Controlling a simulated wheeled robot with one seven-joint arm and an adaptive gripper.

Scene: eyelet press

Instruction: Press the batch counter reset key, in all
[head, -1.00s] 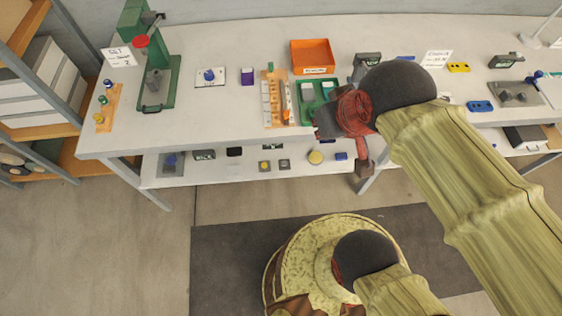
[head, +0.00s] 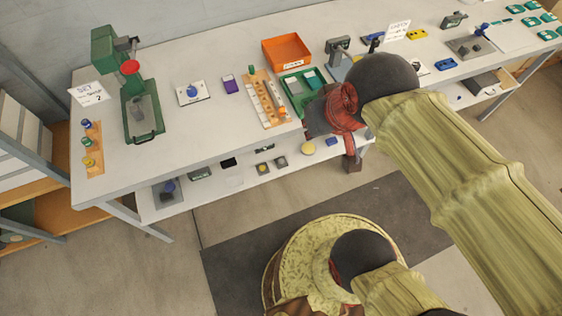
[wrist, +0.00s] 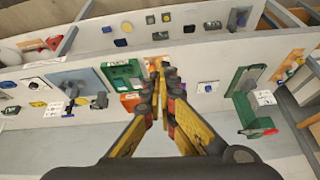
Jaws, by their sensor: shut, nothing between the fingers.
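I cannot tell which item is the batch counter reset key; no label reading so is legible. A dark counter-like box (head: 338,45) with a small display stands behind the green tray (head: 303,86), and a similar one (head: 453,20) stands farther right. A white plate with a blue knob (head: 193,93) lies near the green press (head: 140,105); it also shows in the wrist view (wrist: 208,87). My gripper (wrist: 163,72) is shut and empty in the wrist view, its tips overlapping the wooden rack in the picture. Contact cannot be told.
An orange bin (head: 287,52), a purple block (head: 231,85) and a wooden rack (head: 266,98) stand on the white table. The lower shelf (head: 232,189) holds several small buttons and boxes. Wooden shelving (head: 35,197) stands at the left. Clear tabletop lies in front of the press.

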